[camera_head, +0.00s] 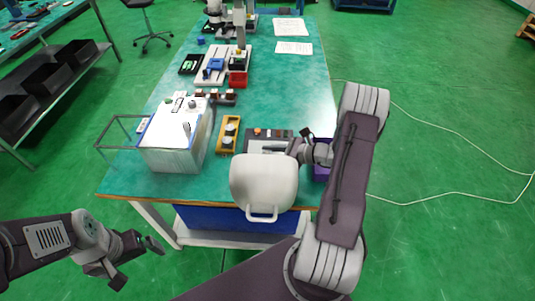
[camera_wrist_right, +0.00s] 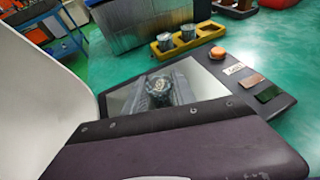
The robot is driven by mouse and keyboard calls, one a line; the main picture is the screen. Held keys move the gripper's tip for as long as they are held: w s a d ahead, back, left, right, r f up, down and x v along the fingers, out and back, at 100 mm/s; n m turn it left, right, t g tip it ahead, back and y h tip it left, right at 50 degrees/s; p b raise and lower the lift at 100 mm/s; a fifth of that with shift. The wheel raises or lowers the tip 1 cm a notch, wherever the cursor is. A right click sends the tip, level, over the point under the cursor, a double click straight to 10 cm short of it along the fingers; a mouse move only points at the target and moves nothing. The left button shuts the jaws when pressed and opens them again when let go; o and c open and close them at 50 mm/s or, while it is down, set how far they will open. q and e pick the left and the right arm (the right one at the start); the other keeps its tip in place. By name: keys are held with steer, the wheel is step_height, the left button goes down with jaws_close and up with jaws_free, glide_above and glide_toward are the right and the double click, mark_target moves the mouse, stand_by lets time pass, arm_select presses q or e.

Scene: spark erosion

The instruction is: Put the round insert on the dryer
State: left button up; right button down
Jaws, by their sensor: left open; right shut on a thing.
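The flat dark device with a grey plate and an orange knob, apparently the dryer (camera_head: 256,134), lies near the table's front edge; its plate (camera_wrist_right: 204,78) shows in the right wrist view. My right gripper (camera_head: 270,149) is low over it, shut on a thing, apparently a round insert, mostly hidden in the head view. In the wrist view a dark round shape (camera_wrist_right: 160,87) shows against the plate; I cannot tell if it is the insert or a reflection, nor whether anything touches the plate. My left gripper (camera_head: 137,264) is open and empty, left of the table front.
A yellow holder (camera_head: 221,146) with two round grey pieces stands left of the device. Further left are a white-topped metal box (camera_head: 172,158) and a wire basket (camera_head: 117,131). A purple bin (camera_head: 321,173) is at the right.

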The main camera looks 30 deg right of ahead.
steer(key=c, duration=1)
jaws_free()
steer(key=shift+f, duration=0.1)
steer(key=shift+r, duration=0.45)
steer(key=v, duration=1.2)
steer(key=shift+s+a+f, duration=0.1)
steer(key=shift+s+f, duration=0.05)
steer(key=shift+f, duration=0.05)
